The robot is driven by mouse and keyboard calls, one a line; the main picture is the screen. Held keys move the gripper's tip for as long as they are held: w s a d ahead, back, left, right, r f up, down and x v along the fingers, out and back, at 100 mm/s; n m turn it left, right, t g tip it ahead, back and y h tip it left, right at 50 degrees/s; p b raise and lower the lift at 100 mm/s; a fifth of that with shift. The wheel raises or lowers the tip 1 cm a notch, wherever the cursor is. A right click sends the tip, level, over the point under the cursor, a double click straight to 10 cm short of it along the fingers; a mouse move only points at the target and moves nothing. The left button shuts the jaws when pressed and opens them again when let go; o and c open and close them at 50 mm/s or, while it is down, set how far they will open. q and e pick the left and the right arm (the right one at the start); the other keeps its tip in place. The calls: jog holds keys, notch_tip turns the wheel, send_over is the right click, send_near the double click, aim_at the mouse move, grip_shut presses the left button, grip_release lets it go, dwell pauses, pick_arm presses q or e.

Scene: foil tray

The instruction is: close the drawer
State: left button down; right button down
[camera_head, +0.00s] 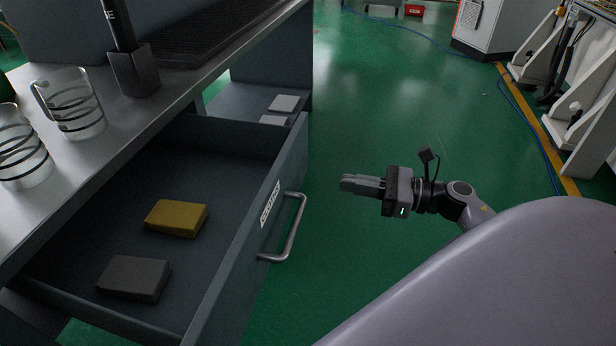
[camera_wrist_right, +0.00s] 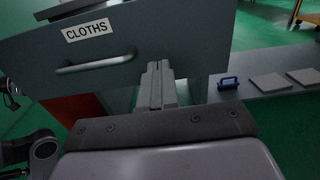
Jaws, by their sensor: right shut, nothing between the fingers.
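The drawer (camera_head: 262,222) stands pulled out from under the counter in the head view. Its front has a bar handle (camera_head: 290,232) and a label reading CLOTHS. A yellow block (camera_head: 177,218) and a dark grey block (camera_head: 134,278) lie inside. My right gripper (camera_head: 345,184) is shut and empty, to the right of the handle and apart from it. In the right wrist view the gripper (camera_wrist_right: 154,68) points toward the drawer front (camera_wrist_right: 180,40), with the handle (camera_wrist_right: 95,64) to its left.
The metal counter (camera_head: 165,100) carries two striped glass jugs (camera_head: 72,105) at the left. A lower shelf (camera_head: 240,100) holds pale flat pieces (camera_head: 284,103) and a blue-handled item (camera_wrist_right: 228,83). Green floor (camera_head: 400,110) right of the drawer is open. White machines stand at the far right.

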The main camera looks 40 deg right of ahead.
aim_at(293, 174)
jog(key=x, duration=0.9)
jog(key=shift+w+a, duration=0.15)
jog(key=shift+w, duration=0.05)
jog(key=shift+w, duration=0.1)
